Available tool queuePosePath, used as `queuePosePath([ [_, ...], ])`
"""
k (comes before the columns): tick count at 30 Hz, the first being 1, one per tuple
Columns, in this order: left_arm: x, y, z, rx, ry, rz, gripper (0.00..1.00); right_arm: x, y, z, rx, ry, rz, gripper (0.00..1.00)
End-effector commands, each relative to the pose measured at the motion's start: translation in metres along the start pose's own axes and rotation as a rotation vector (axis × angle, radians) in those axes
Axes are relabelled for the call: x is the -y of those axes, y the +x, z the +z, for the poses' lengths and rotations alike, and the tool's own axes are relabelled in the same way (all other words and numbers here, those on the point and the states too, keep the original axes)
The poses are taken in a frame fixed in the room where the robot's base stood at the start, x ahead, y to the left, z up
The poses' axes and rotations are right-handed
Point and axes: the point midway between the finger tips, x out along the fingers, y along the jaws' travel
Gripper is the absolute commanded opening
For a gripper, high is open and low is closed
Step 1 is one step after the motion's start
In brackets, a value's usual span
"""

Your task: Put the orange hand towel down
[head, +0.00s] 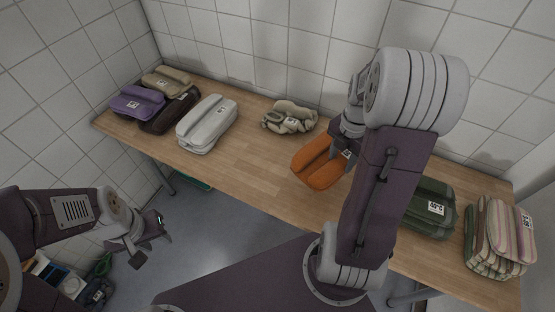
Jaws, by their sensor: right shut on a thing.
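Purple (137,103), dark brown (170,110) and light grey (207,124) folded bundles lie at the left. A beige bundle (289,117) sits behind the orange towel. Green (431,209) and striped (499,238) bundles lie at the right. The table's front middle is clear.

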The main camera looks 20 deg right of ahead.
Motion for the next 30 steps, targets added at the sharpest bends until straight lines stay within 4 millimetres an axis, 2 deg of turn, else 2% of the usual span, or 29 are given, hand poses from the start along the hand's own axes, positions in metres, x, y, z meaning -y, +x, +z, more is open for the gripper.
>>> queuePosePath([
  [1, 0.000, 0.009, 0.001, 0.000, 0.000, 0.000, 0.36, 0.001, 0.013, 0.003, 0.000, -0.001, 0.000, 0.00],
  [8, 0.000, 0.009, 0.001, -0.001, 0.000, 0.000, 0.36, -0.003, 0.019, 0.001, 0.001, -0.009, 0.001, 0.00],
  [11, 0.000, 0.013, 0.001, -0.001, 0.000, 0.000, 0.36, -0.019, 0.033, -0.013, -0.002, -0.015, -0.001, 0.00],
  [18, 0.000, 0.020, 0.002, 0.000, 0.000, 0.000, 0.36, -0.070, 0.072, -0.055, 0.000, -0.014, -0.001, 0.00],
  [21, 0.001, 0.022, 0.002, -0.001, 0.000, 0.000, 0.36, -0.083, 0.082, -0.065, 0.000, -0.011, -0.001, 0.00],
  [27, 0.001, 0.022, 0.002, -0.001, 0.000, 0.000, 0.36, -0.090, 0.086, -0.070, 0.001, -0.006, 0.001, 0.00],
  [30, 0.001, 0.027, 0.003, -0.001, 0.000, 0.000, 0.36, -0.088, 0.103, -0.070, -0.001, -0.005, -0.002, 0.00],
])
